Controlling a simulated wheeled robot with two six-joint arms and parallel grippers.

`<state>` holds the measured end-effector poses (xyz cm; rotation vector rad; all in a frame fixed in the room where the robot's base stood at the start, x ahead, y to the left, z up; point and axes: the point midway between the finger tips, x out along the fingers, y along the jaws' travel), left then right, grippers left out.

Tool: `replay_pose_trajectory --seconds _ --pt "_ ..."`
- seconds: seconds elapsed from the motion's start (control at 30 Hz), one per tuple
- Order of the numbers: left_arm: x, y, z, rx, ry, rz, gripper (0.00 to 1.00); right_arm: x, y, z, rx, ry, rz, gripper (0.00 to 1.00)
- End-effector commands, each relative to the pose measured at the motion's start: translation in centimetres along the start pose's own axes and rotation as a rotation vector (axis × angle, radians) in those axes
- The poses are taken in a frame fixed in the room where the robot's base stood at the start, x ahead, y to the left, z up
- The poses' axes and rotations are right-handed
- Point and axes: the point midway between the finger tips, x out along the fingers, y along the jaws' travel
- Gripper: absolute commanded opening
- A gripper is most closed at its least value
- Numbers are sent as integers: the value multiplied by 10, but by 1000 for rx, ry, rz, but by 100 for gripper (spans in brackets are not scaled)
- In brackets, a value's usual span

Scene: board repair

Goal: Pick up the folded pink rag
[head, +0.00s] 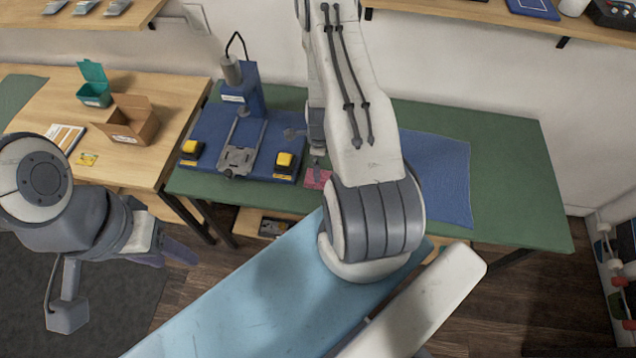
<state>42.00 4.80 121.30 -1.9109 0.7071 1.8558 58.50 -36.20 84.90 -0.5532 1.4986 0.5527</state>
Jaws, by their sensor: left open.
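The pink rag (317,178) shows as a small pink patch on the green work mat, right of the blue fixture. Its right side is next to my right arm, which may cover part of it, and its folds are too small to make out. My left gripper (172,252) is open and empty in front of the tables, left of and nearer than the rag. My right arm rises across the middle of the view. Grey parts at its far side are close above the rag, but its fingers cannot be made out.
The blue fixture (215,145) with two yellow-topped blocks stands left of the rag. A blue mat (440,170) lies right of my arm. The green mat's right end (515,190) is clear. A cardboard box (130,125) and green bin (94,92) stand on the left table.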

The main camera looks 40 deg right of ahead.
Motion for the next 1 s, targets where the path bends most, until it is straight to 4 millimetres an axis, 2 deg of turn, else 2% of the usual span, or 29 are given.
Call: replay_pose_trajectory --seconds 0.03,0.33,0.6,0.7,1.0 --pt "12 -1 1 -1 0 0 50 12 0 0 0 0 0 100" --pt "26 -2 1 -4 0 0 50 23 1 1 -1 0 0 100" --pt "65 -5 3 -4 0 0 50 55 5 2 0 0 1 100" --pt "73 -5 4 -3 0 0 50 64 4 2 0 0 1 100" --pt "73 -5 4 -3 0 0 50 64 4 2 0 0 0 100"
